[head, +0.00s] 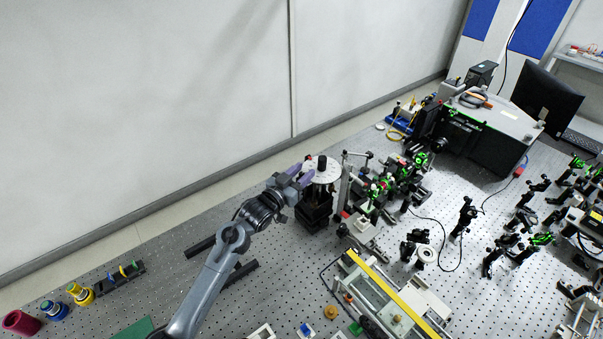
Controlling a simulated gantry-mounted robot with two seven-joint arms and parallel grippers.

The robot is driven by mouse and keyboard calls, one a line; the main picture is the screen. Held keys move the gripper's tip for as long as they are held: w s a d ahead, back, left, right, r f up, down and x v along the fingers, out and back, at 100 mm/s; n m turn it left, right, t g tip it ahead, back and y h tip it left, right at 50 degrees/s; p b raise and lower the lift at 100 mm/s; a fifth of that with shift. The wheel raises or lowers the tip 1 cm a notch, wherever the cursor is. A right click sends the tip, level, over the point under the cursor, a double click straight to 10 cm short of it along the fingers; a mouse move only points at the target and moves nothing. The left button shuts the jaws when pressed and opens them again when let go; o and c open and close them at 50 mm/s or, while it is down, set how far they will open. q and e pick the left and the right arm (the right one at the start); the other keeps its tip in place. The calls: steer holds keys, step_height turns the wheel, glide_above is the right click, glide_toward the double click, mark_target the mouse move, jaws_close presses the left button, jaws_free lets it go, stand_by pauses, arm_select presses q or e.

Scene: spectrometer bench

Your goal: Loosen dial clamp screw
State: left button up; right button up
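The spectrometer (314,210) is a dark stand with a pale round dial plate (326,175) on top and a black cylinder (322,162) at the dial's middle. My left arm comes up from the bottom. Its gripper (303,175), with purple fingers, is at the left edge of the dial, close to it or touching it; I cannot tell which. Whether the fingers are apart or closed on something is too small to tell. I cannot make out the dial clamp screw; it may be hidden by the fingers. My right gripper is not in view.
A grey upright post (344,187) and a cluster of green-lit optical mounts (380,190) stand close to the right of the dial. A yellow-edged rail (390,292) lies in front. A black holder (120,279) and coloured rings (80,293) are at the left. A wall runs behind the bench.

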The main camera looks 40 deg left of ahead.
arm_select(q)
jaws_close()
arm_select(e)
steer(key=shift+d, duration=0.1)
arm_select(q)
steer(key=shift+d+n+y, duration=0.1)
steer(key=shift+n+y, duration=0.4)
steer(key=shift+y, duration=0.3)
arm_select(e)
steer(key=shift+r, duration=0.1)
arm_select(q)
steer(key=n+g+y+p, duration=0.1)
steer(key=n+y, duration=0.2)
steer(key=y, duration=0.1)
steer(key=shift+d+r, duration=0.1)
steer(key=n+g+y, duration=0.2)
steer(key=y, duration=0.2)
steer(key=shift+n, duration=0.3)
steer(key=n+g+y+b, duration=0.1)
steer(key=n+g+y, duration=0.1)
steer(key=y, duration=0.1)
steer(key=shift+n+g, duration=0.3)
steer(key=shift+g, duration=0.1)
steer(key=shift+n+g+y+b, duration=1.3)
steer(key=shift+n+g+y, duration=0.15)
steer(key=shift+g, duration=0.55)
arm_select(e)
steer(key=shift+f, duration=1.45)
